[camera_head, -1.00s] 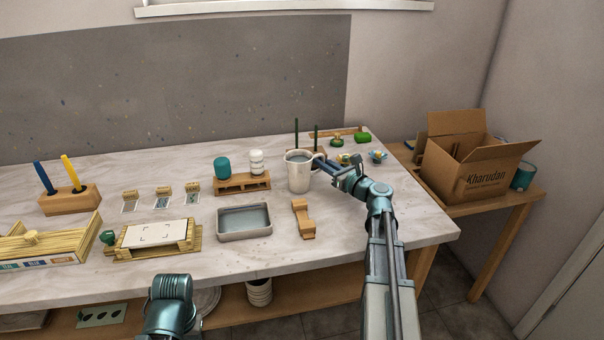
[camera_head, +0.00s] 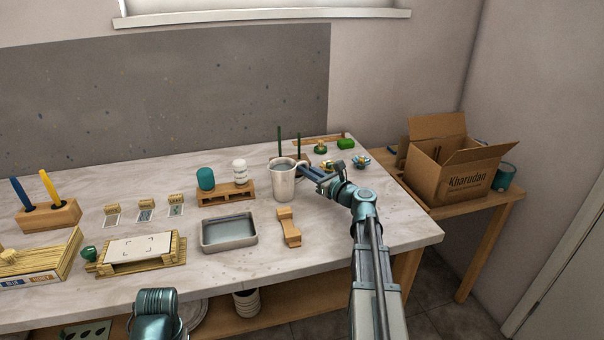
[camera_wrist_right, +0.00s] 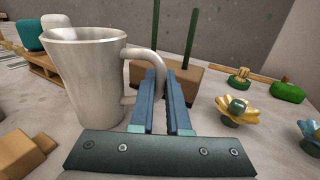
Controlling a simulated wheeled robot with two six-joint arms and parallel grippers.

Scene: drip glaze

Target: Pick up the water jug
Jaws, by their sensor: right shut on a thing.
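The water jug (camera_head: 283,184) is a pale grey metal jug with a handle on its right side. It stands upright at the right part of the marble-topped table; I cannot tell whether its base is just off the surface. It also fills the left of the right wrist view (camera_wrist_right: 88,85). My right gripper (camera_head: 306,172) reaches in from the right and is shut on the jug's handle. In the right wrist view its two fingers (camera_wrist_right: 163,88) lie on either side of the handle's lower part. Of my left arm only a link shows at the bottom; its gripper is out of view.
A grey tray (camera_head: 229,247) and a wooden rest (camera_head: 289,229) lie in front of the jug. A small wooden pallet (camera_head: 239,195) with a teal and a white jar stands left. A wooden block with green sticks (camera_wrist_right: 191,82) stands close behind. Flower-shaped pieces (camera_wrist_right: 238,112) lie right.

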